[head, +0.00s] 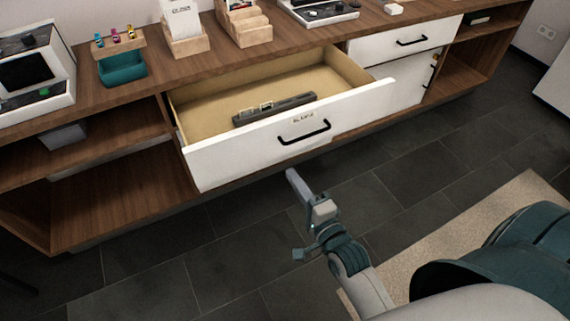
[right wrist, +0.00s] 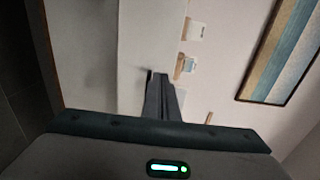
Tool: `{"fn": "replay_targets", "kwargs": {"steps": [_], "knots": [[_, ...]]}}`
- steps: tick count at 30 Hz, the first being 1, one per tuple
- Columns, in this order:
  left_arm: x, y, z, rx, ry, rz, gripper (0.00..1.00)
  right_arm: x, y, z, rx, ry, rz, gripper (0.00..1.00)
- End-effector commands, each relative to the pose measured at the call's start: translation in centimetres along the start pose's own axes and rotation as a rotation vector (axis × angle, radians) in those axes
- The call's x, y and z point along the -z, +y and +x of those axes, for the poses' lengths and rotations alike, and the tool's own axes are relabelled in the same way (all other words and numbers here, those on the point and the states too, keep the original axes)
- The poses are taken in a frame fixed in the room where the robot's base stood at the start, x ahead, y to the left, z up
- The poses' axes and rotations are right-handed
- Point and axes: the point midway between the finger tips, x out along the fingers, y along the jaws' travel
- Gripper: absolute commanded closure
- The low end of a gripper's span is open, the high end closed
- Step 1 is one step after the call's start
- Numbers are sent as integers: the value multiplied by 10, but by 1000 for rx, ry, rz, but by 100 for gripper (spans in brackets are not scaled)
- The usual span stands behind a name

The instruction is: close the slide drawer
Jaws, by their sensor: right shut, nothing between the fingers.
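The slide drawer (head: 230,157) is pulled well out of the wooden cabinet. It has a white front with a black bar handle (head: 304,132) and a small label. Inside it lies a dark grey tray-like object (head: 275,109). My right gripper (head: 291,174) is shut and empty, in front of and below the drawer front, apart from it in the head view. In the right wrist view its fingers (right wrist: 160,95) are together, with a pale surface filling much of the view beyond them. My left gripper is not in view.
The cabinet top (head: 272,62) holds a teal container (head: 122,67), wooden holders (head: 245,22) and appliances (head: 30,75). A closed white drawer (head: 405,42) is at the right. Open shelves (head: 110,195) are at the left. The dark tiled floor (head: 200,255) in front is clear.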

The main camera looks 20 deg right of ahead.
Motion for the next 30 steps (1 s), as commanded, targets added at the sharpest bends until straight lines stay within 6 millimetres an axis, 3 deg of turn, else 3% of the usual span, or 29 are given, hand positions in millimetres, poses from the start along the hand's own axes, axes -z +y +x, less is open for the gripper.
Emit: {"fn": "replay_targets", "kwargs": {"steps": [8,24,30], "knots": [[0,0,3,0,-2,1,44,0,-1,29,2,0,-1,100],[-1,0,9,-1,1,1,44,0,0,115,0,-1,-2,100],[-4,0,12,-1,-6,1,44,0,0,132,0,-1,-2,100]]}}
